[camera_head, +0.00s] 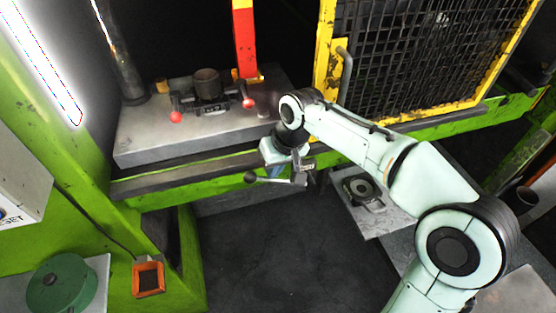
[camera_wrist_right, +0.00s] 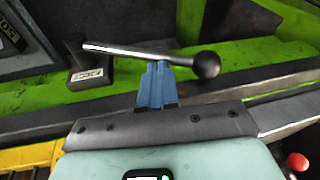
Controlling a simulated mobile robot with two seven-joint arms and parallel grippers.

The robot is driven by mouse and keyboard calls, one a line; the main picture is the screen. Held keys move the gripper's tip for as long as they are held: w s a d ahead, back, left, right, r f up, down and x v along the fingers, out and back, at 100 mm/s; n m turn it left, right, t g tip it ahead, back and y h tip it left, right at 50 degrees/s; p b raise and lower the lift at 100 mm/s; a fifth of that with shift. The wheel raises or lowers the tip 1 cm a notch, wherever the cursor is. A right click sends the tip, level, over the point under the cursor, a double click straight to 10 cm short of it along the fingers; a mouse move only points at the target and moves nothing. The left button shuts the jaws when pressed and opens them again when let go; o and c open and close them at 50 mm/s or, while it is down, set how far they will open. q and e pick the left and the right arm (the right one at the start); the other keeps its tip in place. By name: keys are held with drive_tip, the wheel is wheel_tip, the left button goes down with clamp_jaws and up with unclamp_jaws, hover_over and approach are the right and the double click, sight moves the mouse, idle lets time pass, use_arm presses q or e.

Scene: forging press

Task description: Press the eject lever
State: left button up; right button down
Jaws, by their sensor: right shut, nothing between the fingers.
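The eject lever (camera_head: 275,180) is a thin metal rod with a black ball knob, in front of the green press frame. In the right wrist view the lever (camera_wrist_right: 130,50) lies nearly level, its knob to the right and a small dark label block below its left part. My right gripper (camera_head: 275,171) is at the lever in the head view. In the wrist view its blue fingers (camera_wrist_right: 158,68) are shut and empty, with their tips at the rod just left of the knob. I cannot tell whether they touch it. My left gripper is out of view.
A grey press bed (camera_head: 150,138) with a dark cylindrical die and red-knobbed handles stands behind the lever. A yellow-framed mesh guard (camera_head: 410,60) is at the right. A green round part (camera_head: 62,283) sits at lower left. The dark floor in the middle is clear.

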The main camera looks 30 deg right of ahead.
sight(262, 180)
drive_tip(key=shift+f, duration=0.25)
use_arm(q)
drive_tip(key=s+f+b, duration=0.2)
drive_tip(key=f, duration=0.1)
use_arm(e)
drive_tip(key=a+f, duration=0.3)
drive_tip(key=f, duration=0.2)
drive_tip(key=shift+w+a, duration=0.25)
drive_tip(key=shift+w, duration=0.15)
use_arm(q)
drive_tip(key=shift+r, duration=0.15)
use_arm(e)
drive_tip(key=shift+r, duration=0.15)
